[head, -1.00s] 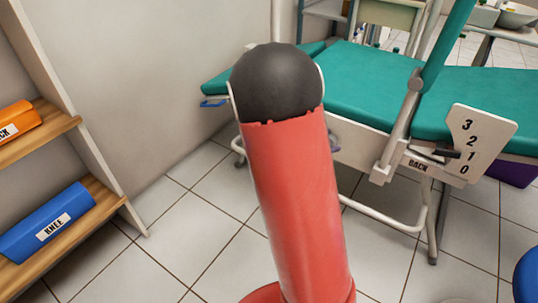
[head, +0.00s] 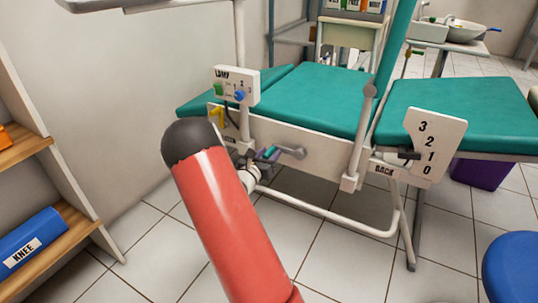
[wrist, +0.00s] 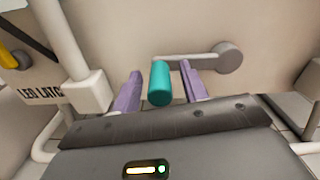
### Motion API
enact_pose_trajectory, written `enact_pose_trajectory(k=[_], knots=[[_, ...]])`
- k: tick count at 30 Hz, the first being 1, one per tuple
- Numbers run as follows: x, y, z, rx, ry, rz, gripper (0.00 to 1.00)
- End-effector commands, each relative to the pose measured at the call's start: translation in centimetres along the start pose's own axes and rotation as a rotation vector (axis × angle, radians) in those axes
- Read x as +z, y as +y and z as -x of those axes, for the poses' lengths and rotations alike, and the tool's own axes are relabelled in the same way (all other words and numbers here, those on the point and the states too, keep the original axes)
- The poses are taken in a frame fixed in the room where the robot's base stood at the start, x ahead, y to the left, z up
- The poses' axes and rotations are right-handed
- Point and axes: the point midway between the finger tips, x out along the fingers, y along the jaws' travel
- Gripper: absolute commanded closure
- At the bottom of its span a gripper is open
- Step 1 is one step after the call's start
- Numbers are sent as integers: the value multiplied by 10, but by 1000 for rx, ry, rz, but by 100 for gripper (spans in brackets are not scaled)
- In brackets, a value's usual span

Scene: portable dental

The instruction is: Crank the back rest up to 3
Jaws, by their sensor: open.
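The crank (head: 292,153) is on the side of the teal dental couch. It has a grey arm, a round hub (wrist: 229,57) and a teal handle (wrist: 160,83). My gripper (wrist: 161,87) is open, its two purple fingers on either side of the handle with visible gaps. In the head view my gripper (head: 262,157) is small at the crank and partly hidden by my red arm.
A white panel with coloured knobs (head: 236,87) stands on a post left of the crank. White frame tubes (head: 340,222) run below the couch. A shelf with a blue KNEE bolster (head: 35,245) is at left, a blue stool (head: 512,268) at right. Tiled floor lies between.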

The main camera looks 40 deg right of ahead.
Motion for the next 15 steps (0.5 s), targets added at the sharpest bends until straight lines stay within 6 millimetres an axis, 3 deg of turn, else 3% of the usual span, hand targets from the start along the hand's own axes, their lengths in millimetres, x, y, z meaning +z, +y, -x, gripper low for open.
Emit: enact_pose_trajectory(k=[10,15], knots=[[0,0,-6,0,0,1,57],[0,0,-6,0,0,0,78]])
